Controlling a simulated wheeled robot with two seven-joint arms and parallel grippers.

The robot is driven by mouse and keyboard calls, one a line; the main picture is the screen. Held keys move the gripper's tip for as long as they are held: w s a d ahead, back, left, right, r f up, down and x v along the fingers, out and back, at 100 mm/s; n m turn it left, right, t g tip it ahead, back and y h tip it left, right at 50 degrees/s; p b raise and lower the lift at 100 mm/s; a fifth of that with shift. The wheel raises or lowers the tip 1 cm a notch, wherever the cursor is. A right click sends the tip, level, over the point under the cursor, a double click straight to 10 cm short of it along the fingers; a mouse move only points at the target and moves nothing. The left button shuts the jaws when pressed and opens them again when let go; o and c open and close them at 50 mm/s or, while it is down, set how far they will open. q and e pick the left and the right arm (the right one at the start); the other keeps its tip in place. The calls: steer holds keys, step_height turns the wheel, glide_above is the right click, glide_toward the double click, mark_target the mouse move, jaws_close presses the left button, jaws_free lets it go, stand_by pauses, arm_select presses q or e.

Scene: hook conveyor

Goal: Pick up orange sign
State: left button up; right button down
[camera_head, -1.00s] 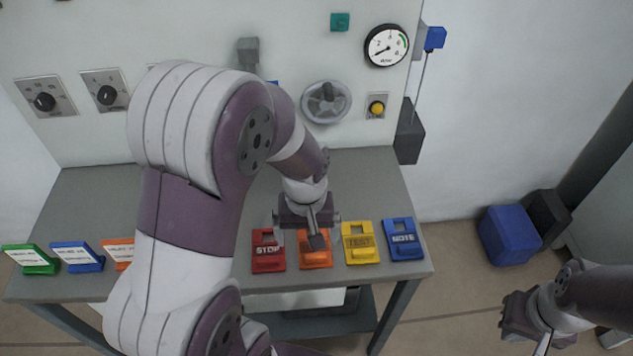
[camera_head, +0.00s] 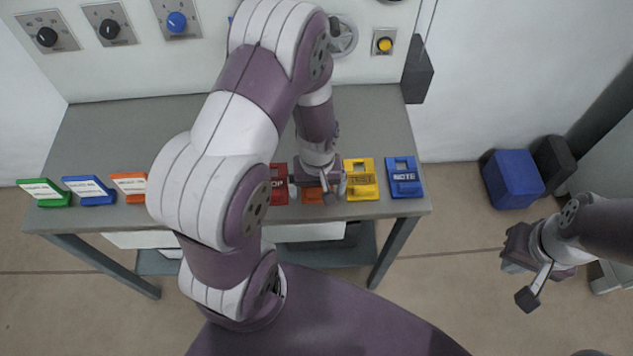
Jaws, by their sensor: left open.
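The orange sign (camera_head: 312,197) lies near the table's front edge, between the red STOP sign (camera_head: 279,191) and a yellow sign (camera_head: 361,182). Only part of it shows; my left gripper covers the rest. My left gripper (camera_head: 322,184) is open and points down right over the orange sign. I cannot tell whether its fingers touch the sign. Another orange sign with a white face (camera_head: 130,187) stands at the left of the table. My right gripper (camera_head: 517,250) hangs away from the table at the right, over the floor; its jaw opening is unclear.
A blue NOTE sign (camera_head: 404,179) is right of the yellow one. Green (camera_head: 45,192) and blue (camera_head: 89,190) signs with white faces stand at the left end of the grey table (camera_head: 105,135). A blue box (camera_head: 512,179) is on the floor at the right.

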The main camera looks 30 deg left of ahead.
arm_select(q)
steer(key=c, duration=1)
steer(key=shift+o, duration=0.2)
